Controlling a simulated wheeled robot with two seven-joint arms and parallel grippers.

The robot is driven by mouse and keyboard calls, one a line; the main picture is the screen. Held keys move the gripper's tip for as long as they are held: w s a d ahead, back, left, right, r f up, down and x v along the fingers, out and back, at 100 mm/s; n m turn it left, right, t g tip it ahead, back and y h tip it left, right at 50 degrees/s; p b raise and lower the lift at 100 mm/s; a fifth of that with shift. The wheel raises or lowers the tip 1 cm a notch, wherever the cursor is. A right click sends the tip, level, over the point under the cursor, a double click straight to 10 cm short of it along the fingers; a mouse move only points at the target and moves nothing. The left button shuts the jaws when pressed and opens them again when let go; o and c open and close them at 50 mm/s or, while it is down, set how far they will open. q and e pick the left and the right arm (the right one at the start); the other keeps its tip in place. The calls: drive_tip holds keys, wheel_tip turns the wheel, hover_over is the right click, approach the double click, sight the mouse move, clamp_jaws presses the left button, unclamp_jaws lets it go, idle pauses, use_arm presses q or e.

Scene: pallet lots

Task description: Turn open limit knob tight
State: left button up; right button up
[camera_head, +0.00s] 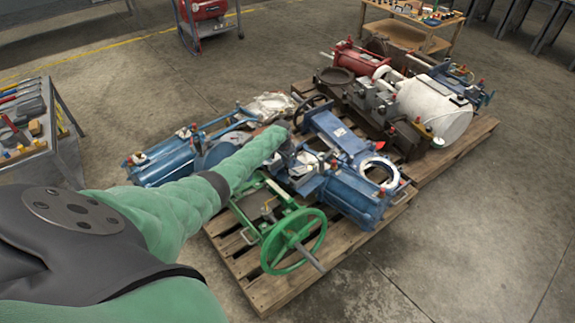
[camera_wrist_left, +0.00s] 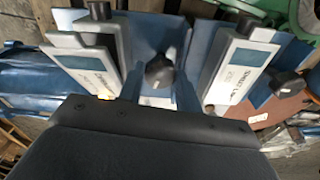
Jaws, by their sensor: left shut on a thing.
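My left arm crosses the head view from the lower left, and my left gripper (camera_head: 291,158) is over the blue valve actuator (camera_head: 345,193) on the near pallet. In the left wrist view, my left gripper (camera_wrist_left: 158,85) is shut on a black knob (camera_wrist_left: 158,73) with a pale mark on its face. The knob sits between two pale housings with dark lettered labels, the left housing (camera_wrist_left: 98,62) and the right housing (camera_wrist_left: 238,66). Other black knobs show at the top left (camera_wrist_left: 98,11) and the right (camera_wrist_left: 290,83). I cannot read the lettering clearly. My right gripper is out of view.
A green handwheel (camera_head: 293,241) stands at the front of the wooden pallet (camera_head: 262,290). Other blue actuators (camera_head: 160,162) lie to the left. A second pallet (camera_head: 455,158) behind holds red, brown and white equipment. A tool cart (camera_head: 45,160) stands at left. The floor at right is clear.

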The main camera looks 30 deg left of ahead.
use_arm(q)
drive_tip(key=m+b, duration=0.2)
drive_tip(key=m, duration=0.4)
drive_tip(key=shift+f, duration=0.15)
drive_tip(key=m+b, duration=0.1)
drive_tip(key=m, duration=0.2)
drive_tip(key=m+b, duration=0.2)
drive_tip(key=m, duration=0.1)
drive_tip(key=shift+w+g+h, duration=0.1)
drive_tip(key=shift+g+h, duration=0.2)
drive_tip(key=shift+g, duration=0.1)
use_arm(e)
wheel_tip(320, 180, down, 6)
use_arm(q)
drive_tip(key=shift+m+b, duration=0.35)
drive_tip(key=shift+m, duration=0.75)
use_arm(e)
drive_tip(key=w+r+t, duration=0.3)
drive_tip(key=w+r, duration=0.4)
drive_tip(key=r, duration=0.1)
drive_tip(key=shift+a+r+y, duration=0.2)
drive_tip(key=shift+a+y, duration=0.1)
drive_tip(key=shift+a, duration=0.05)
use_arm(q)
drive_tip(key=o, duration=1)
drive_tip(key=shift+c, duration=0.2)
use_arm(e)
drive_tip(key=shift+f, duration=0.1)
use_arm(q)
drive_tip(key=shift+r, duration=0.25)
